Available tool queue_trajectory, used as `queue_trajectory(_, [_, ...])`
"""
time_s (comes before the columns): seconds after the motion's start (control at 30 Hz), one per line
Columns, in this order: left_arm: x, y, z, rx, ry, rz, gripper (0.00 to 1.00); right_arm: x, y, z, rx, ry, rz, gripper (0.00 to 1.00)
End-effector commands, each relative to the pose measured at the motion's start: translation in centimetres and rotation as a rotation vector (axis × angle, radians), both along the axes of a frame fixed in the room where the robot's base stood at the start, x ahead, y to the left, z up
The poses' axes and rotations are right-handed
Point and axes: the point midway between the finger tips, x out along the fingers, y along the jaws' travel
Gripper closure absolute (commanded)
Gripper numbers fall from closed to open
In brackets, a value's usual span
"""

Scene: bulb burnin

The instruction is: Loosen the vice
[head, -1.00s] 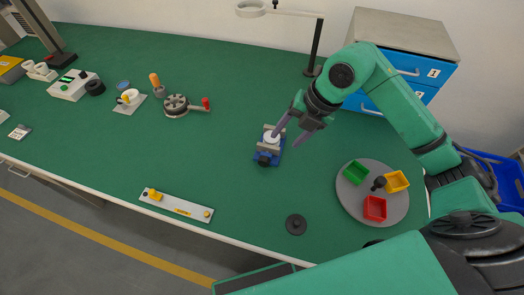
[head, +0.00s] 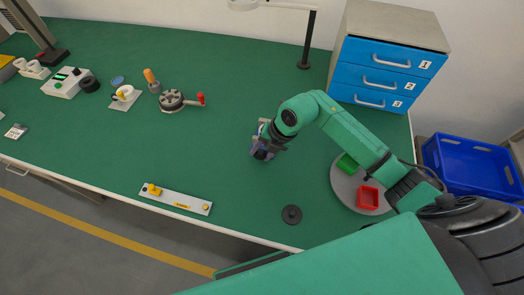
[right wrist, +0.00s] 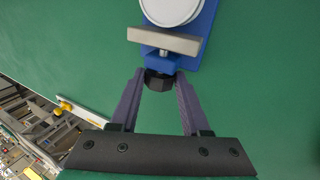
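The vice is blue with a grey jaw plate and a black knob at its front end. In the right wrist view the vice (right wrist: 183,58) is at top centre, with a white round object (right wrist: 172,10) behind the jaw plate. The black knob (right wrist: 159,81) sits between the fingertips of my right gripper (right wrist: 160,82), which is open around it with small gaps at its sides. In the head view my right gripper (head: 263,144) comes down over the vice and hides most of it. My left gripper is not in view.
A grey turntable (head: 345,190) with a green bin (head: 347,164) and a red bin (head: 368,197) is right of the vice. A black disc (head: 291,215) and a grey plate (head: 175,199) lie near the front edge.

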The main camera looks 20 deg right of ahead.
Motion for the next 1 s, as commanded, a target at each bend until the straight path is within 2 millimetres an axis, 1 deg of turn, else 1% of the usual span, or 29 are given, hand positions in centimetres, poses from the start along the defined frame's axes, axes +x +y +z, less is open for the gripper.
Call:
queue_trajectory(0.03, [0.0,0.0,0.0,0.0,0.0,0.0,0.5,0.0,0.0,0.0,-0.001,0.0,0.0,0.9])
queue_trajectory(0.07, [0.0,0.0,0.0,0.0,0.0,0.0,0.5,0.0,0.0,0.0,-0.001,0.0,0.0,1.0])
queue_trajectory(0.27, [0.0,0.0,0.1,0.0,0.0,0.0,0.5,0.0,0.0,0.1,-0.007,0.005,0.0,1.0])
queue_trajectory(0.47, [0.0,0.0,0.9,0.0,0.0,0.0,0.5,0.1,0.1,0.4,-0.054,0.033,0.001,1.0])
queue_trajectory(0.73, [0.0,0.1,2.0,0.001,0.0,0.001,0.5,0.4,0.3,0.5,-0.198,0.121,0.001,1.0])
queue_trajectory(1.0, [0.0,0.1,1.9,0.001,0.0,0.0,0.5,0.5,0.7,0.3,-0.354,0.221,0.001,1.0])
